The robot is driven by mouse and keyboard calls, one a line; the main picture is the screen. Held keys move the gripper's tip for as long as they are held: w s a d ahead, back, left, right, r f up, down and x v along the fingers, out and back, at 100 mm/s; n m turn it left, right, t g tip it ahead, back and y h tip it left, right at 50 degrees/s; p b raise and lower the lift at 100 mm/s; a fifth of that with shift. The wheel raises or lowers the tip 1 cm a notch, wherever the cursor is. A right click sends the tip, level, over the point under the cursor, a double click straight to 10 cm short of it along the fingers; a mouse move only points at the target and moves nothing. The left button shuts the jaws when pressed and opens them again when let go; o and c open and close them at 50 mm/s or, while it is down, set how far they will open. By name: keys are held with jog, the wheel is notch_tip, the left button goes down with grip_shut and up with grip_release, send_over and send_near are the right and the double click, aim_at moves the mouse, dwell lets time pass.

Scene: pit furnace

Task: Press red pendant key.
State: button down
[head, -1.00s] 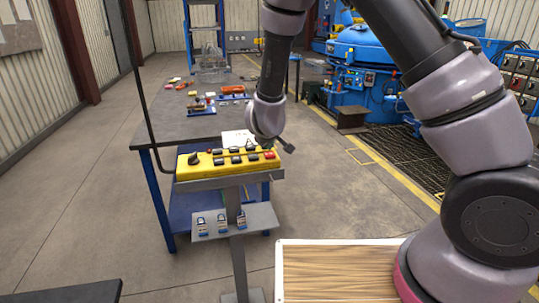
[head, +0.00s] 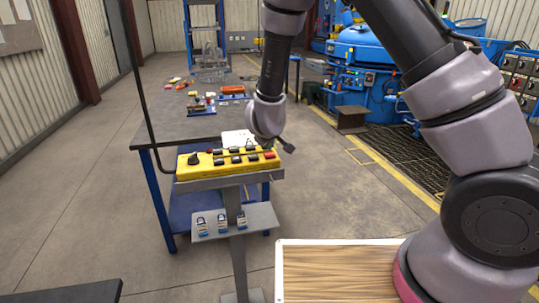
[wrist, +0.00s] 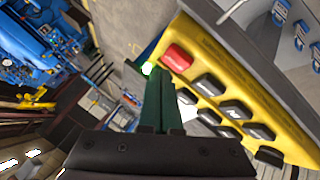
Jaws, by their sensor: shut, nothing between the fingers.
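The yellow pendant (head: 225,163) lies on a grey stand. Its red key (head: 269,155) is at the right end, and the key (wrist: 178,57) also shows in the wrist view, at the pendant's near corner. Several black keys (wrist: 212,85) sit in rows beside it. My gripper (wrist: 153,75) is shut and empty, its green fingers pressed together. In the wrist view the fingertips appear just left of the red key; I cannot tell their height over it. In the head view my fingers are hard to make out at the pendant's right end.
A grey table (head: 165,131) behind the pendant holds small parts. A shelf with several blue padlocks (head: 221,222) is below the pendant. A dark cable rises on the left. A wood-topped surface (head: 335,270) is at front right, and a blue furnace (head: 365,60) stands behind.

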aim_at(270, 156)
jog(key=shift+f, duration=0.15)
dwell(0.7)
jog(key=shift+f, duration=0.25)
jog(key=shift+f, duration=0.45)
dwell(0.8)
jog(key=shift+r, duration=0.85)
jog(key=shift+r, duration=0.1)
jog(key=shift+r, duration=2.4)
